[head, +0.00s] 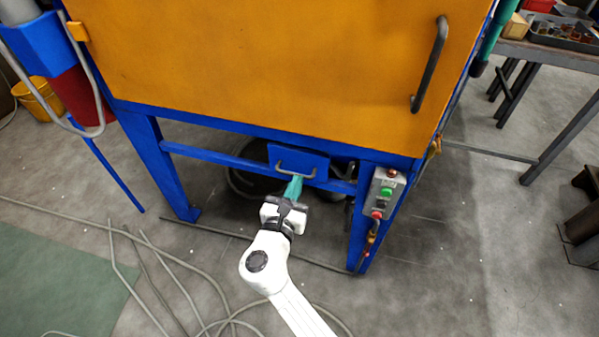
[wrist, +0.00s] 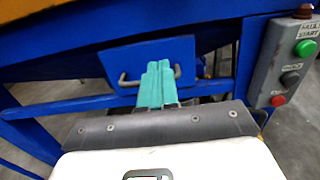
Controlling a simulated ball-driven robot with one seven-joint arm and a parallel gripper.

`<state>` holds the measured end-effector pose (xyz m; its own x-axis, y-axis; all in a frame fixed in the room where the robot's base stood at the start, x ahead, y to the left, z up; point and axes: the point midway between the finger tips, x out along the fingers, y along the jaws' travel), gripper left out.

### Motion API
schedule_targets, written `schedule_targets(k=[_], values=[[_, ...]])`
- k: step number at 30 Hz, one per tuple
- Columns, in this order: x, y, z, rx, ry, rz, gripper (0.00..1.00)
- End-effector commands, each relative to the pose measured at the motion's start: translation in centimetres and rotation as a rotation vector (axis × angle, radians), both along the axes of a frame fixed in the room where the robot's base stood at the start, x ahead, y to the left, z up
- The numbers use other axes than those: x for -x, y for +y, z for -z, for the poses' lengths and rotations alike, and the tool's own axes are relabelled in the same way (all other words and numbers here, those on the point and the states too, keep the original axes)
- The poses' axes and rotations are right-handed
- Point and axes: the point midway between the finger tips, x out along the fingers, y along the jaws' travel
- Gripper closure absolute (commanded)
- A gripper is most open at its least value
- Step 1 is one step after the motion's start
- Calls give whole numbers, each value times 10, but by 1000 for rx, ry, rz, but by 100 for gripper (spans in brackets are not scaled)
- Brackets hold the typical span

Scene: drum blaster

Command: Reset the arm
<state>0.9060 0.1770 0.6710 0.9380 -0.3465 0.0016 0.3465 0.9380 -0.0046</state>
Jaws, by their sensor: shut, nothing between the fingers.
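My gripper (head: 294,188) is on the end of my white arm, in front of the lower part of the blaster. Its teal fingers are together with nothing between them, and they also show in the wrist view (wrist: 157,85). Behind the fingertips is a blue flap (head: 299,160) with a grey bar handle (head: 296,172). In the wrist view the fingers cover the middle of the handle (wrist: 125,80). I cannot tell whether they touch it.
The orange door (head: 260,60) with a dark handle (head: 430,65) is above. A control box (head: 382,194) with green and red buttons is right of the flap. Cables (head: 150,270) lie on the floor at left. A table (head: 550,52) stands at the upper right.

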Motion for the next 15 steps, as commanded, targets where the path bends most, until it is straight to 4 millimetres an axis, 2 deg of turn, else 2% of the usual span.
schedule_targets(k=[6,10,15], values=[[37,14,-1,1,1,-4,100],[50,19,0,0,1,-3,100],[58,22,0,0,0,-1,100]])
